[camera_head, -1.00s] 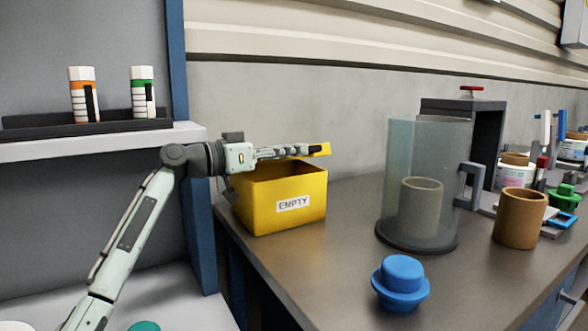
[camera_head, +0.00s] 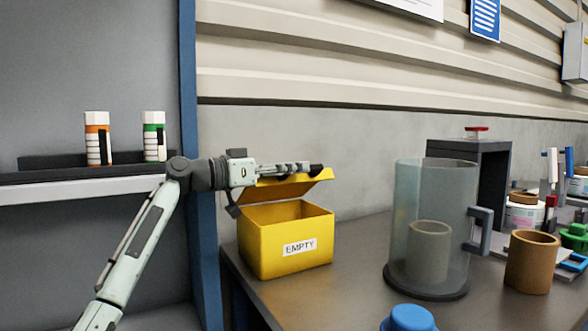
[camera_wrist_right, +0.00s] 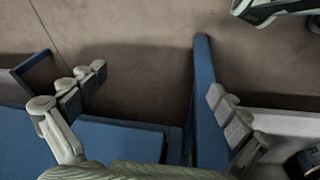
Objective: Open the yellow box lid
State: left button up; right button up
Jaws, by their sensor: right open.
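The yellow box (camera_head: 262,243) with the "EMPTY" label stands on the dark table in the head view. Its lid (camera_head: 285,189) is raised and tilted above the box, and a dark gap shows between lid and box. My left gripper (camera_head: 318,168) lies flat along the lid's upper edge, with its fingers overlapping the lid in the picture. I see it from the side, so whether its fingers are apart or on the lid is unclear. In the right wrist view my right gripper (camera_wrist_right: 157,95) is open and empty, with fingers wide apart.
A clear jug (camera_head: 405,225) with a cup inside, a blue knobbed lid (camera_head: 410,320) and a brown cup (camera_head: 531,263) stand to the right. A blue post (camera_head: 189,120) and a shelf with two bottles are left. Blue panels (camera_wrist_right: 210,110) lie below my right gripper.

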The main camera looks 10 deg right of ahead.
pick_arm(q)
jog(key=shift+o, duration=0.4)
jog(key=shift+w+f, duration=0.1)
jog(key=v, duration=1.2)
jog(key=shift+f, duration=0.1)
